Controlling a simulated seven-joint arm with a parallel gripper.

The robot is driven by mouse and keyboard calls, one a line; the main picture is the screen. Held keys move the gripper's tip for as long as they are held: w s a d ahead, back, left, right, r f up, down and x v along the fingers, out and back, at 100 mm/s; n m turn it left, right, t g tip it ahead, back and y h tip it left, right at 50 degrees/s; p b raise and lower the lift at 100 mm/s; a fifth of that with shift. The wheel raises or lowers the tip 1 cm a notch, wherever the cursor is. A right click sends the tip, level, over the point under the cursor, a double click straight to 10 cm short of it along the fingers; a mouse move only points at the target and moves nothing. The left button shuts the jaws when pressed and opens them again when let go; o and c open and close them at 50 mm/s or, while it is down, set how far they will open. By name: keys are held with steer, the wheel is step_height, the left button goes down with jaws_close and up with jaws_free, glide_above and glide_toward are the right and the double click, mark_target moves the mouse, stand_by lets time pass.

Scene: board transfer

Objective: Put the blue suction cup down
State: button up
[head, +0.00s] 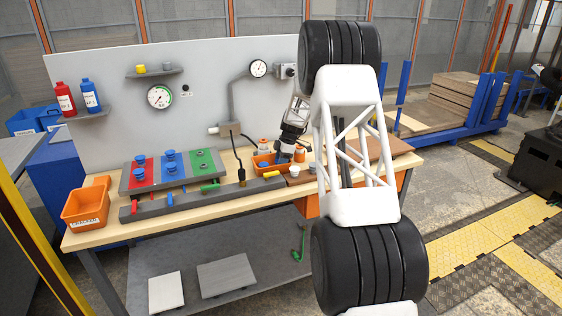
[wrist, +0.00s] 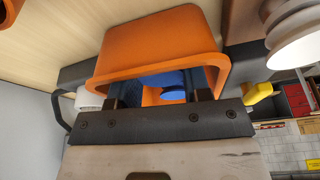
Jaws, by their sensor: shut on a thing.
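The blue suction cup (wrist: 173,92) shows in the wrist view between my two dark fingers, partly hidden by the gripper's body. My gripper (wrist: 160,92) is shut on it. An orange bin (wrist: 160,48) surrounds the fingertips in that view, so they appear at or inside its opening. In the head view my gripper (head: 284,157) points down at the small orange bin (head: 262,160) on the right half of the bench. The held cup is too small there to tell clearly, and I cannot tell whether it touches the bin floor.
A board with red, blue and green (head: 203,161) strips carries several knobs left of the bin. A grey rail (head: 160,208) runs along the front. A larger orange bin (head: 87,207) stands at the bench's left end. Pale round parts (head: 265,166) and a wooden board lie near my gripper.

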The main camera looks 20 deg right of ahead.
stand_by(0.3)
steer(key=o, duration=0.7)
steer(key=shift+f, duration=0.1)
steer(key=v, duration=1.2)
stand_by(0.5)
